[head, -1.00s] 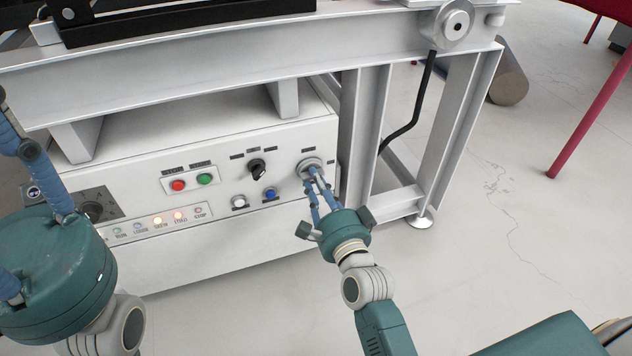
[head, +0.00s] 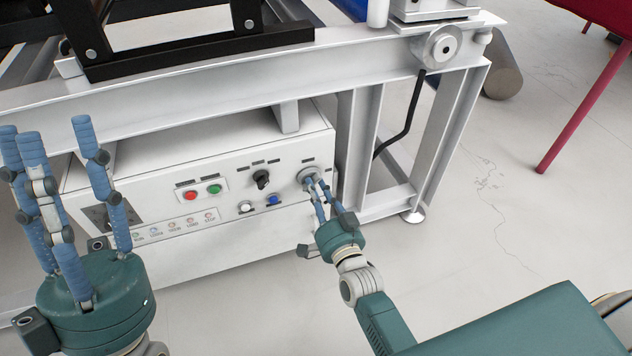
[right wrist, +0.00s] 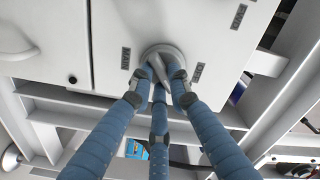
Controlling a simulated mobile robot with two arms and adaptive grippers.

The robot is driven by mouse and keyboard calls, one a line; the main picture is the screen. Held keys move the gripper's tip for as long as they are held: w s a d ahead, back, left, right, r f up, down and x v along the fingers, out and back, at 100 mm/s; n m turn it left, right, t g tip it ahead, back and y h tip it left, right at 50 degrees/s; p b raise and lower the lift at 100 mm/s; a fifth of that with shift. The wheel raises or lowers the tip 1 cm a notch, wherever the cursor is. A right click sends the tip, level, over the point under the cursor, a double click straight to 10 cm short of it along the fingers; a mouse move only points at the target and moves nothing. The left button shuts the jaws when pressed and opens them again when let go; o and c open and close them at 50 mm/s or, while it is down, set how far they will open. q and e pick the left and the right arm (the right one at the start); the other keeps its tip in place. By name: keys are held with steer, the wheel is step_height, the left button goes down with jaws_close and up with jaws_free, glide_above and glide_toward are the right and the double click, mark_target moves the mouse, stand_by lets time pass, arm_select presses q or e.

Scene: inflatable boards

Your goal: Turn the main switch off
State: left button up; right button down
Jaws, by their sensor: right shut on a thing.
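The control cabinet (head: 245,240) sits under a white frame. A round grey rotary switch (head: 307,172) is at the right end of its front panel; I take it for the main switch. My right gripper (head: 313,183) is shut on this switch, its blue fingers around the knob. In the right wrist view, the switch's grey disc (right wrist: 160,52) shows between the fingertips, with the knob partly hidden. My left gripper (head: 45,135) is open and empty, fingers pointing up, left of the panel. The row of indicator lamps (head: 173,227) looks unlit.
The panel also has a red button (head: 190,196), a green button (head: 214,189), a black selector (head: 261,179), a white button (head: 246,207) and a blue button (head: 273,200). A frame leg (head: 358,150) stands close to the right gripper.

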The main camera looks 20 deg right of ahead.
arm_select(q)
steer(key=w+d+f+g+y+p, duration=0.1)
steer(key=w+f+g+y+p, duration=0.25)
steer(key=w+f+g, duration=0.85)
steer(key=s+a+f+g+y+p, duration=0.1)
steer(key=s+f+g, duration=0.1)
steer(key=f, duration=0.8)
steer(key=s+a+f+g+y+p, duration=0.2)
steer(key=f+g, duration=0.2)
steer(key=f, duration=0.6)
steer(key=shift+s+f+n+g, duration=0.3)
steer(key=shift+s+g, duration=0.05)
steer(key=shift+g, duration=0.05)
arm_select(e)
steer(key=shift+r+n, duration=0.1)
steer(key=shift+n, duration=5)
steer(key=c, duration=1.6)
jaws_free()
steer(key=shift+c, duration=0.2)
